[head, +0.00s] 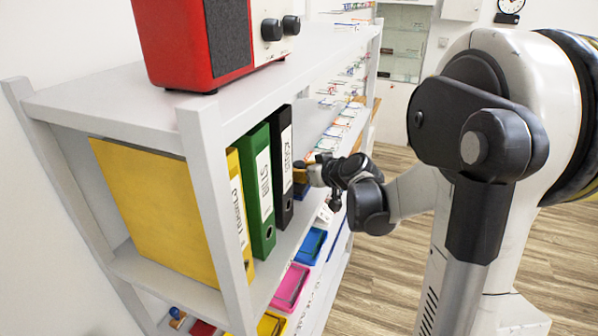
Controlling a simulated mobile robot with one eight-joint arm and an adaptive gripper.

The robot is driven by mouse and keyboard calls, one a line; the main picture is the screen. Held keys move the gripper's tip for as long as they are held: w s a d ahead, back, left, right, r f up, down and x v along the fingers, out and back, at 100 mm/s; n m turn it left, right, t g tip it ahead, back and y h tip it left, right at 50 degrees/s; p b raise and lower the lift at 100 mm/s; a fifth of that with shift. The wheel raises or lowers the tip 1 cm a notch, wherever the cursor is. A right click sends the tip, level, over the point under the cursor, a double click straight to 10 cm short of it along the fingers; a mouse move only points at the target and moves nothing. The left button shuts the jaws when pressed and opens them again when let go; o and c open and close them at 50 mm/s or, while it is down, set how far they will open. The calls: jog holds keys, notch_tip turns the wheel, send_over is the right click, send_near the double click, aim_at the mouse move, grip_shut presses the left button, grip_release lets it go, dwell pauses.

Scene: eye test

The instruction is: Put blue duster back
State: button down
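My gripper (318,173) reaches from the right into the upper bay of the white shelf unit (212,200), just beyond the black binder. A small dark blue item (301,190), possibly the blue duster, shows between the black binder and my gripper. A yellow-brown piece lies right at the fingertips. The item is small and partly hidden by the binder, so I cannot tell whether my gripper holds it or only stands beside it. The fingers are too small and covered to show whether they are open or shut.
Yellow (160,210), green (259,190) and black (281,165) binders stand upright left of my gripper. A red radio (190,45) sits on top. Pink (291,288) and blue (312,246) trays lie on the shelf below. Wooden floor (390,275) is clear beside the shelf.

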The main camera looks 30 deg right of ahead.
jog(key=c, duration=1.2)
grip_release()
jog(key=shift+f, duration=0.1)
jog(key=shift+r, duration=0.2)
jog(key=p+v, duration=0.1)
jog(key=v, duration=1.1)
jog(key=shift+p, duration=0.3)
jog(key=shift+f, duration=0.1)
